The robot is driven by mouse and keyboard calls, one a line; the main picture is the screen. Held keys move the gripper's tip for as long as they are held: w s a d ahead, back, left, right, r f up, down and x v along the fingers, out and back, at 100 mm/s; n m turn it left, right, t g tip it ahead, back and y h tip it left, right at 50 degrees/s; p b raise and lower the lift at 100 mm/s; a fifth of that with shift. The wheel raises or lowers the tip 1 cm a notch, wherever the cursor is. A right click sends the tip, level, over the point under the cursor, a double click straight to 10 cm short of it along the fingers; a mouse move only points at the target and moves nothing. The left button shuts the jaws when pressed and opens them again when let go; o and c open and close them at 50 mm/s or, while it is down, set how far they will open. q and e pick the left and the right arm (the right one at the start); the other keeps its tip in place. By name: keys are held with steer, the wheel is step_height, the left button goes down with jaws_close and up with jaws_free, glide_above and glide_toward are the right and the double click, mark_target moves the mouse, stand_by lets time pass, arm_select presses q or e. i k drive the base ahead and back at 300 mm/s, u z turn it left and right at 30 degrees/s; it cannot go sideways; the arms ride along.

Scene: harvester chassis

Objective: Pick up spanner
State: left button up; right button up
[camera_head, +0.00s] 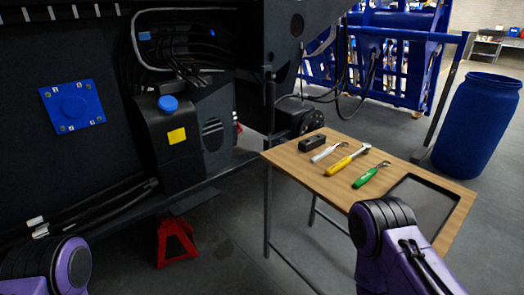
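Several hand tools lie side by side on a small wooden-topped table (335,190) in the camera_head view. One has a white or silver handle (325,154), one a yellow handle (341,166), and one a green handle with a metal head (368,178). At this size I cannot tell for sure which one is the spanner. Purple and black links of my two arms show at the lower left and lower right. Neither of my grippers is in the picture. The right arm link covers the table's near edge.
A black block (312,143) and a dark tray (425,203) are also on the table. The dark chassis with a blue plate (72,106) fills the left. A red stand (177,242) is on the floor. A blue barrel (478,125) stands behind the table at right.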

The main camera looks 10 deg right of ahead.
mark_target(318, 157)
steer(key=u, duration=1.05)
steer(key=i, duration=2.4)
steer(key=z, duration=3.5)
